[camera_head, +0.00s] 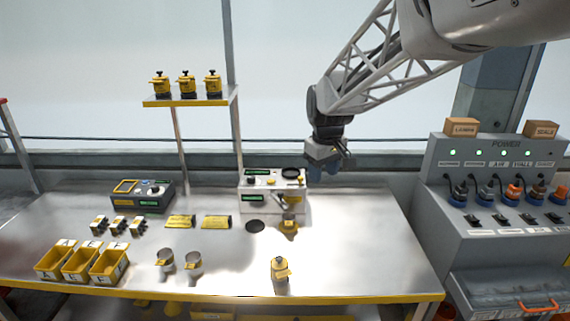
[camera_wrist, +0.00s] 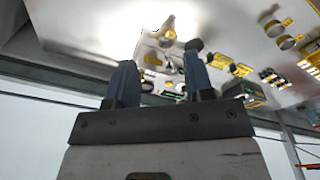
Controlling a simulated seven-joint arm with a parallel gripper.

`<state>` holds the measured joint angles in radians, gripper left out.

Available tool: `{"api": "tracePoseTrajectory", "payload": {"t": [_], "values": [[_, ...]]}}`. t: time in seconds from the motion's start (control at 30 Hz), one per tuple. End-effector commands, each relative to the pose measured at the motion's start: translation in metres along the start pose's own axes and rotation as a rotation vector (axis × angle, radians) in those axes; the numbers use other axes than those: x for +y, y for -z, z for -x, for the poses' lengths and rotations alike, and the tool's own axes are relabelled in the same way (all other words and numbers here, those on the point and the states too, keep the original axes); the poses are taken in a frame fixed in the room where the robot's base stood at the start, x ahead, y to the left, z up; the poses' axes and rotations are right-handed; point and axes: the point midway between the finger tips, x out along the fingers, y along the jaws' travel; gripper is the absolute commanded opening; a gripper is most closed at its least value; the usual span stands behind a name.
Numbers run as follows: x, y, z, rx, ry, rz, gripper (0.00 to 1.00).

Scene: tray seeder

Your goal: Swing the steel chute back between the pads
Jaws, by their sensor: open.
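The white seeder unit (camera_head: 258,197) stands at the back of the steel bench, with a dark round lid and a yellow knob on top. A small steel chute (camera_head: 281,200) seems to stick out from its front right, beside yellow parts; its exact angle is too small to tell. I cannot make out the pads. A yellow fitting (camera_head: 289,228) sits just in front. My gripper (camera_head: 328,168) is open and empty, in the air to the right of and above the seeder. In the wrist view, the seeder (camera_wrist: 152,55) shows beyond and between my two blue fingers (camera_wrist: 160,80).
A yellow-capped bottle (camera_head: 280,272) stands near the front edge. Two steel cups (camera_head: 193,263), yellow bins (camera_head: 109,266) and a dark control box (camera_head: 142,196) are to the left. A power console (camera_head: 500,190) stands right of the bench. The bench's right part is clear.

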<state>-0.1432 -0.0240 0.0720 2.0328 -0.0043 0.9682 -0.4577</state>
Motion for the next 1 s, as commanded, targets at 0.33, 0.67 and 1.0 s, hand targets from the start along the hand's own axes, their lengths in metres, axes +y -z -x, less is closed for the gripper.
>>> {"api": "tracePoseTrajectory", "payload": {"t": [0.33,0.67,1.0], "values": [[0.012,0.082,-0.038,-0.028,0.020,0.141,0.48],[0.016,0.155,-0.085,-0.051,0.040,0.275,0.48],[0.014,0.212,-0.129,-0.069,0.057,0.386,0.48]]}}
